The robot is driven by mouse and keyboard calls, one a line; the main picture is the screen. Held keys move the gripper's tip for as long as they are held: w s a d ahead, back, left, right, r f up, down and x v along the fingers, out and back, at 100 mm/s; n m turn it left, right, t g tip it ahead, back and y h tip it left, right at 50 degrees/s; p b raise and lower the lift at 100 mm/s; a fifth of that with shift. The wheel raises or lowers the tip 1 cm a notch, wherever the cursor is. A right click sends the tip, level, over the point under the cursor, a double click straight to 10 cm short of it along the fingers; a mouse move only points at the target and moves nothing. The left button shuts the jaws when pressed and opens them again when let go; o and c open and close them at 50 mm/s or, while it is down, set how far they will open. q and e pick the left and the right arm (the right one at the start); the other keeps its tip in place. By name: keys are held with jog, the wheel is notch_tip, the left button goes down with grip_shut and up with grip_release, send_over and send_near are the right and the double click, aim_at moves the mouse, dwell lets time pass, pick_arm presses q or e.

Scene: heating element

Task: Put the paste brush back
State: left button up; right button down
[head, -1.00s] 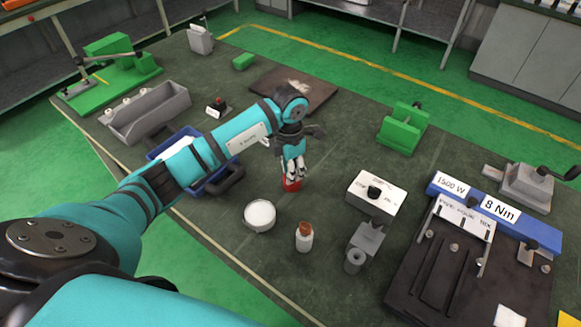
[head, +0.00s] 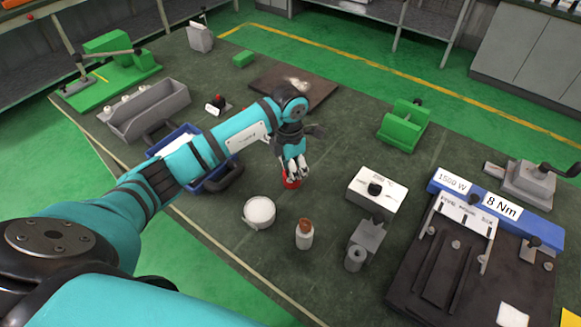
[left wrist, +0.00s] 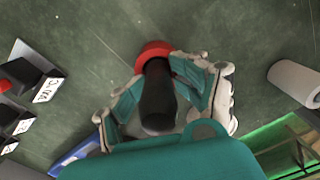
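The paste brush is most likely the dark-handled tool (left wrist: 158,100) between the fingers in the left wrist view, its thick end toward the camera. A round red part (left wrist: 152,52) shows at its far end; it also shows as a red spot (head: 291,182) at table level in the head view. My left gripper (left wrist: 157,75) points down over it, one finger on each side of the dark handle. The fingertips lie close to the handle, but whether they press on it is unclear. The brush's bristles are not visible. My right gripper is not in view.
A white round pot (head: 259,212) and a brown-topped bottle (head: 304,234) stand nearby. A blue tray (head: 222,183) lies left, partly under my arm. A white control box (head: 375,191) and a grey metal fixture (head: 366,243) are right. The table between gripper and green clamp (head: 403,126) is clear.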

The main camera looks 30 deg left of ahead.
pick_arm(q)
jog(key=shift+s+f, duration=0.2)
jog(key=shift+r, duration=0.2)
jog(key=shift+w+r+p, duration=0.1)
jog(key=shift+r+p, duration=0.35)
jog(key=shift+p, duration=0.2)
notch_tip(320, 180, up, 11)
jog(key=b, duration=0.3)
jog(key=shift+w+a+r, duration=0.1)
jog(key=shift+w+a, duration=0.05)
jog(key=shift+r, duration=0.55)
